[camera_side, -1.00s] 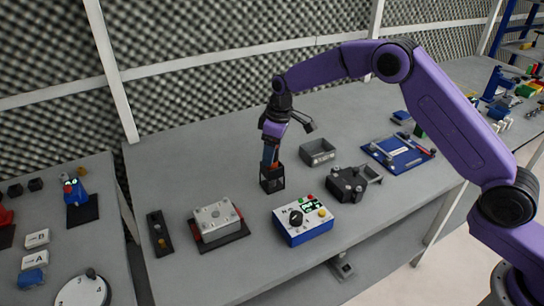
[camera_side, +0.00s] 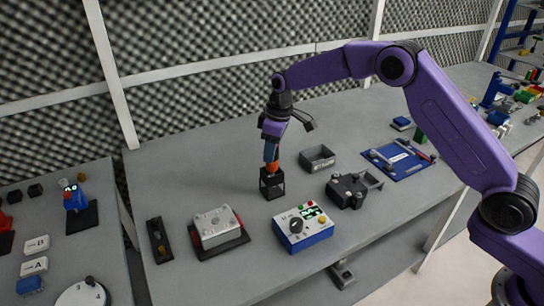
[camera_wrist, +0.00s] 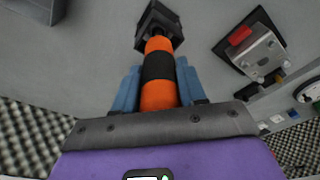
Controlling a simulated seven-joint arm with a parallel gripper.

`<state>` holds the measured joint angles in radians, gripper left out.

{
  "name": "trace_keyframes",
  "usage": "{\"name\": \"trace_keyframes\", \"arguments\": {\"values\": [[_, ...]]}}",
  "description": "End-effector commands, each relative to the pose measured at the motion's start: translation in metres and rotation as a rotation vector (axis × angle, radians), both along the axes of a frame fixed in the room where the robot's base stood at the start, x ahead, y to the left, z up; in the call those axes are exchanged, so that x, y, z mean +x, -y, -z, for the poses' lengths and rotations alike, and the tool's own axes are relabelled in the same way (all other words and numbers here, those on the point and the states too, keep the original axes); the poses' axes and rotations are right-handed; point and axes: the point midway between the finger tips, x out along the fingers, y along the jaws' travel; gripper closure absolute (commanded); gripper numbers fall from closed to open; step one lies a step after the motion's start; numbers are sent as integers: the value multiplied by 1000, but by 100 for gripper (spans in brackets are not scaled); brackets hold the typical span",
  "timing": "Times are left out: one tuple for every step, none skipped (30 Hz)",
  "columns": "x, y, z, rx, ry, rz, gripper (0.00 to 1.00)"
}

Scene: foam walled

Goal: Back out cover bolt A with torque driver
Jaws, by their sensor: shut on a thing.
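My gripper (camera_side: 271,152) is shut on the torque driver, whose orange and black handle (camera_wrist: 158,90) lies between the blue fingers in the wrist view. The driver's lower end is inside a black open-framed stand (camera_side: 272,184), also seen in the wrist view (camera_wrist: 160,25); its tip is hidden. The cover (camera_side: 214,223) is a light grey plate with several bolts, on a block with red sides and a dark base. It stands left of my gripper in the side view, and also shows in the wrist view (camera_wrist: 262,52). I cannot tell which bolt is A.
A blue control box (camera_side: 303,233) with a knob and lit display stands near the front edge. A dark strip (camera_side: 159,241) lies left of the cover. A grey bin (camera_side: 318,158), a dark fixture (camera_side: 347,191) and a blue tool board (camera_side: 397,160) are to the right.

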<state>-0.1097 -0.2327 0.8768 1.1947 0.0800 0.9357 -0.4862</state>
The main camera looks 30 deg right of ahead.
Motion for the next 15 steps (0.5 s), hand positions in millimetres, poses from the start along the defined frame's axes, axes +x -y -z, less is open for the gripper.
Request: {"name": "trace_keyframes", "arguments": {"values": [[1,0,-12,2,6,0,93],[2,0,-18,3,7,0,93],[1,0,-26,2,6,0,93],[2,0,-31,2,8,1,93],[1,0,-37,2,6,0,93],[1,0,-44,2,6,0,93],[1,0,-48,1,6,0,93],[1,0,-53,2,6,0,93],[1,0,-58,1,5,0,93],[1,0,-62,1,6,0,93],[1,0,-65,1,6,0,93],[1,0,-69,1,4,0,93],[1,0,-72,1,4,0,93],[1,0,-74,1,4,0,93],[1,0,-78,1,4,0,93]]}}
